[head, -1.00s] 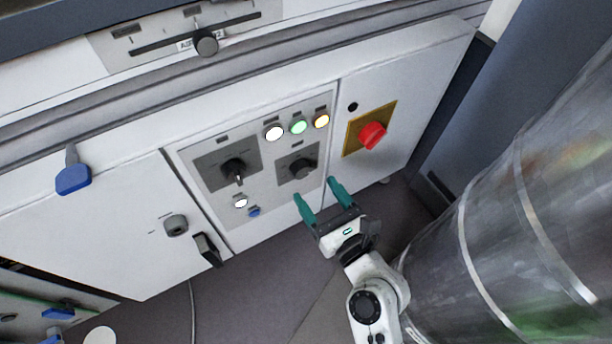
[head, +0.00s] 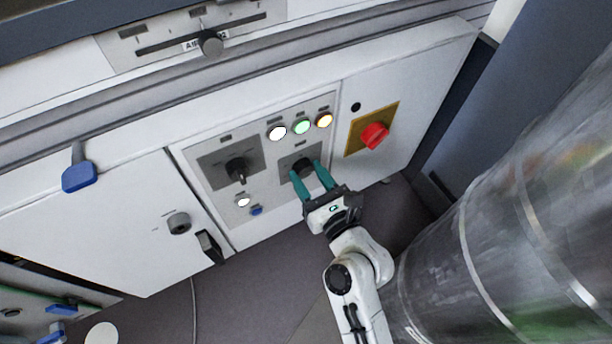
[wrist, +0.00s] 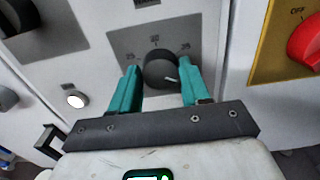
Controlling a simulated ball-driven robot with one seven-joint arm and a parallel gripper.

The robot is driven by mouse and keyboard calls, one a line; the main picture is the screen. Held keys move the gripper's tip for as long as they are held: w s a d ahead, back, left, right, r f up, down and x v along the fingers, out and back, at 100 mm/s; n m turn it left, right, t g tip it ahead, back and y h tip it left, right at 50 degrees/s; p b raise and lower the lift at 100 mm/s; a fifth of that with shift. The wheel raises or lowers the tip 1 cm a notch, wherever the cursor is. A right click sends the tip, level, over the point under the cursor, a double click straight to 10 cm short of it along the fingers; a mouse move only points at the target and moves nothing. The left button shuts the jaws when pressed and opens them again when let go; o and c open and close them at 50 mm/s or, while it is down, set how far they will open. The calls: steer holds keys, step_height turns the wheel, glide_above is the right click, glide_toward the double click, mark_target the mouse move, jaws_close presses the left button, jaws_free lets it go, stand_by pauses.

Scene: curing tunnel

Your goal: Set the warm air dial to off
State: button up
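Two black dials on grey plates show on the control panel (head: 206,157); their names are too small to read, so I cannot tell which is the warm air dial. The right dial (head: 303,167) is in front of my gripper (head: 306,169). In the wrist view this dial (wrist: 158,72) has numbers around its top, and its white mark points to the lower right. My gripper's green fingers are open, one on each side of it; contact is not clear. The left dial (head: 238,167) stands apart from my gripper, its handle pointing down.
White, green and amber lamps (head: 301,126) sit above the right dial. A red rotary switch (head: 374,135) on a yellow plate is to the right. A white button (head: 243,201) and a door handle (head: 209,246) lie lower left. A large metal cylinder (head: 510,210) fills the right side.

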steer(key=shift+a, duration=0.1)
steer(key=c, duration=0.5)
